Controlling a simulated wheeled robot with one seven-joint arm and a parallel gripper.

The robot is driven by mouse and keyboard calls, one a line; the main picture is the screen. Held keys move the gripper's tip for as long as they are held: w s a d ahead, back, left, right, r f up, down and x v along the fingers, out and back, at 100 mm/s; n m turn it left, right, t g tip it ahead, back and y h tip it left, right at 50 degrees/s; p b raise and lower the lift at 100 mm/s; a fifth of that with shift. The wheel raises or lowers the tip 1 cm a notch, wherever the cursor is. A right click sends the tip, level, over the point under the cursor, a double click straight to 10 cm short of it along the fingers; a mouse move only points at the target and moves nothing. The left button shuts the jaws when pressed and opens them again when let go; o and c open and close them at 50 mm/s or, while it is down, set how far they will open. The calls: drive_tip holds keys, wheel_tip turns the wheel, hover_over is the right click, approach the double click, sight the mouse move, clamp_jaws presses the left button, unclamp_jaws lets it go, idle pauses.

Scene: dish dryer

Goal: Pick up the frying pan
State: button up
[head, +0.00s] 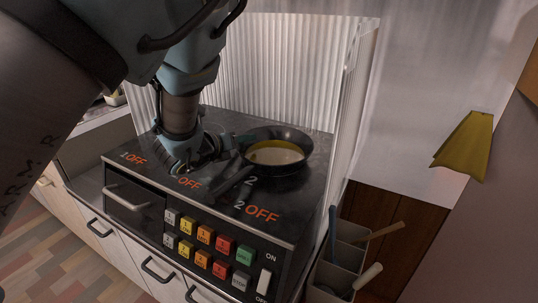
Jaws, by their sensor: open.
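The dark frying pan (298,165) sits on the black top of the cooking unit (312,197). It has a yellow and pale inside, and its handle (232,183) points toward the front left. My gripper (205,160) is low over the top, just left of the pan and beside the handle. It is open, and nothing shows held in it. My arm comes down from the upper left. The fingertips are dark and small, so I cannot tell if they touch the handle or the top.
Ribbed translucent panels (285,70) stand behind and right of the unit. Coloured buttons (203,233) line its front. A grey bin with utensils (350,255) stands at the lower right. A yellow cloth-like thing (466,140) hangs on the right. Some bare top lies right of the pan.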

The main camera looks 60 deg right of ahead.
drive_tip(key=shift+c, duration=0.3)
clamp_jaws()
idle(1.0)
